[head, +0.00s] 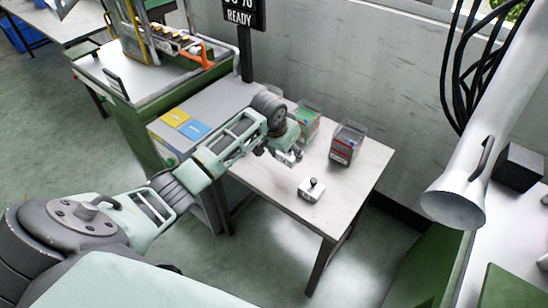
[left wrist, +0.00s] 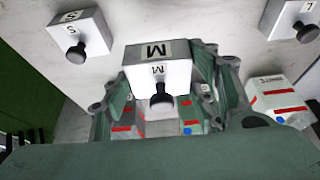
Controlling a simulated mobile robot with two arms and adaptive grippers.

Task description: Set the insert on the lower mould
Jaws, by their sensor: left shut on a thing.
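A white block marked M with a black knob (left wrist: 158,68) sits between the fingers of my left gripper (left wrist: 160,92) in the left wrist view. The gripper is shut on it. In the head view my left gripper (head: 287,152) is over the light table, and the block in it is hardly visible. Another white block with a black knob (head: 312,190) stands apart on the table; its marking is unreadable there. The left wrist view shows a block marked S (left wrist: 82,32) and one marked L (left wrist: 290,18). I cannot make out the lower mould. My right gripper is not in view.
A yellow card (head: 175,118) and a blue card (head: 194,130) lie left. A machine bench (head: 92,68) stands further back. The table's front right is clear.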

